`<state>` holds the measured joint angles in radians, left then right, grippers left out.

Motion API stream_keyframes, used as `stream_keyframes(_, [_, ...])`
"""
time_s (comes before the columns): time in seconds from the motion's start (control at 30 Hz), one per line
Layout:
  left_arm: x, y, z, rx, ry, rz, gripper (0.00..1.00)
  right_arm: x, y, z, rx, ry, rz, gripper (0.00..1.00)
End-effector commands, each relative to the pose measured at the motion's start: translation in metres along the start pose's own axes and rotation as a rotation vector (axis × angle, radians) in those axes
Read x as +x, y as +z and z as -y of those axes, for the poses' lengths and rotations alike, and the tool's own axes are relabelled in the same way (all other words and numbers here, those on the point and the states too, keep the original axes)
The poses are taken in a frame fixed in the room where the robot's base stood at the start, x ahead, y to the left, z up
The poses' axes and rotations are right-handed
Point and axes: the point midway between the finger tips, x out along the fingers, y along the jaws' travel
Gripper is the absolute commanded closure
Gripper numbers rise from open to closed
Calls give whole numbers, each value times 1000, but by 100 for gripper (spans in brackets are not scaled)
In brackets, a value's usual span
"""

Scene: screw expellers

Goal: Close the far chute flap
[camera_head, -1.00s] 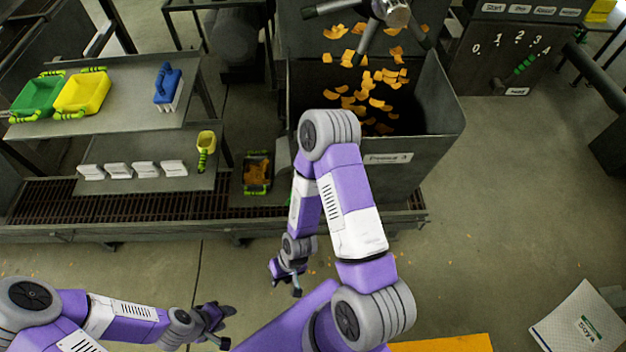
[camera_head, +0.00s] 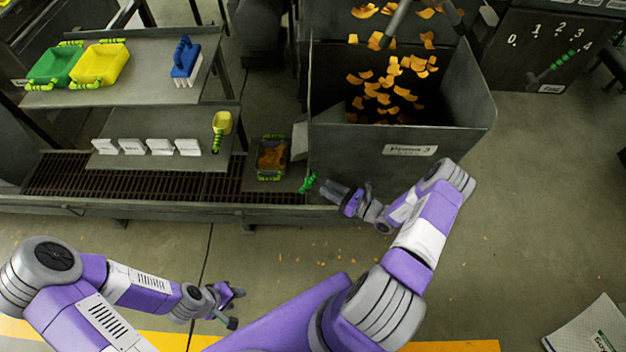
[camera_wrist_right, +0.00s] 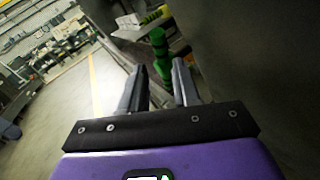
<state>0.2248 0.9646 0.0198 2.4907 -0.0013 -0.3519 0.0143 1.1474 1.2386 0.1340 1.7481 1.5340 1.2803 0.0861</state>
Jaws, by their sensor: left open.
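The hopper labelled "Press 3" (camera_head: 405,150) holds orange flakes. A light grey plate, which looks like the chute flap (camera_head: 299,138), stands at its left side; I cannot tell how far open it is. A green ribbed handle (camera_head: 308,182) sticks out near the hopper's lower left corner. My right gripper (camera_head: 332,188) is open and empty just right of this handle, pointing left. In the right wrist view the green handle (camera_wrist_right: 160,52) shows ahead of the parted fingers, apparently beyond their tips. My left gripper (camera_head: 236,308) is open and empty, low over the floor.
A shelf (camera_head: 140,85) holds a green bin, a yellow bin and a blue brush.

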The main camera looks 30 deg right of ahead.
Motion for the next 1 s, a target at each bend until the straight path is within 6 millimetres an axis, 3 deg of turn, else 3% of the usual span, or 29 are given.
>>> stream_keyframes(0.5, [11,-1,4,0,0,0,56,67,1,2,0,-5,9,68])
stream_keyframes(0.87, [11,-1,4,0,0,0,56,73,2,2,1,-7,8,68])
stream_keyframes(1.0, [12,-1,4,0,0,0,56,73,2,2,1,-7,8,90])
